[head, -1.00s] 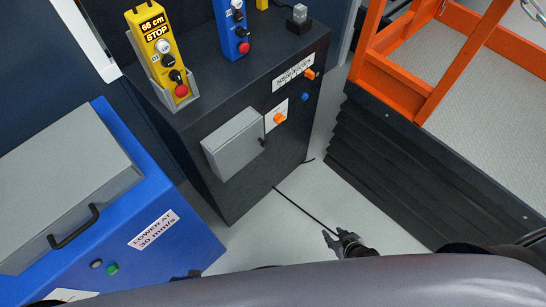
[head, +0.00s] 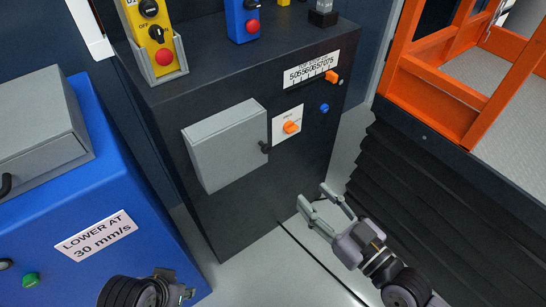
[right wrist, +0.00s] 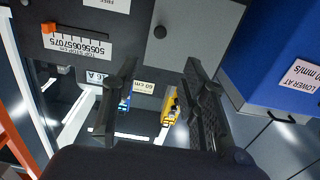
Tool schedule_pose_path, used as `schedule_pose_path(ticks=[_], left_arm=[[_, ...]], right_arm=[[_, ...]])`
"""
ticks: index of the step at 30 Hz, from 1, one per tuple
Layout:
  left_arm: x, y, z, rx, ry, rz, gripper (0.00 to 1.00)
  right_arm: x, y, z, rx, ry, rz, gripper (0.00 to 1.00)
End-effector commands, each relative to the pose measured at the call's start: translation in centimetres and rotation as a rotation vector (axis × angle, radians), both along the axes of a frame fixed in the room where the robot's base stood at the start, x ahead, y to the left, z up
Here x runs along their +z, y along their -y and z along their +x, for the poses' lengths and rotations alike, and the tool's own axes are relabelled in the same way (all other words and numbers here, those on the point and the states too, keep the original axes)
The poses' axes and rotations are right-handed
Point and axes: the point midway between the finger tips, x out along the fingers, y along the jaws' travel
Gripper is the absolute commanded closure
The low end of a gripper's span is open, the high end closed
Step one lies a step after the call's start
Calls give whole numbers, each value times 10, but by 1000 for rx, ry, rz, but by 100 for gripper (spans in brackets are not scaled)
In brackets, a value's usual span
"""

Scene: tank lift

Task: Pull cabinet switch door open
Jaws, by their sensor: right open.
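The grey switch door (head: 228,150) is shut on the front of the dark cabinet (head: 245,215). Its small black knob (head: 265,147) is at the door's right edge. My right gripper (head: 325,201) is open and empty, below and right of the knob, apart from the door. The right wrist view shows its two spread fingers (right wrist: 162,92), with the grey door (right wrist: 198,28) and black knob (right wrist: 160,32) beyond them. My left gripper (head: 182,290) is at the bottom edge, partly out of frame; its fingers are unclear.
An orange rotary switch (head: 291,127) and a blue knob (head: 324,108) sit right of the door. A blue box (head: 130,225) stands close on the left. An orange-railed lift (head: 440,75) with black bellows (head: 415,180) is on the right. Some floor (head: 275,265) is clear.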

Motion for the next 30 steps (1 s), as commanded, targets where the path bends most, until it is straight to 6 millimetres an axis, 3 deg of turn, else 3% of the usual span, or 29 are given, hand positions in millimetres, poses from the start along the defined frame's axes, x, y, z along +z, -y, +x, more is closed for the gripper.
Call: schedule_pose_path(ticks=[18, 24, 30], left_arm=[[-8, 0, 0, 0, 0, 0, 70], [-10, 0, 0, 0, 1, 0, 70], [-11, 0, 0, 0, 1, 0, 70]], right_arm=[[0, -74, 103, -1, 0, 4, 60], [0, -91, 126, -1, -1, 2, 60], [0, -97, 134, -1, -1, 0, 60]])
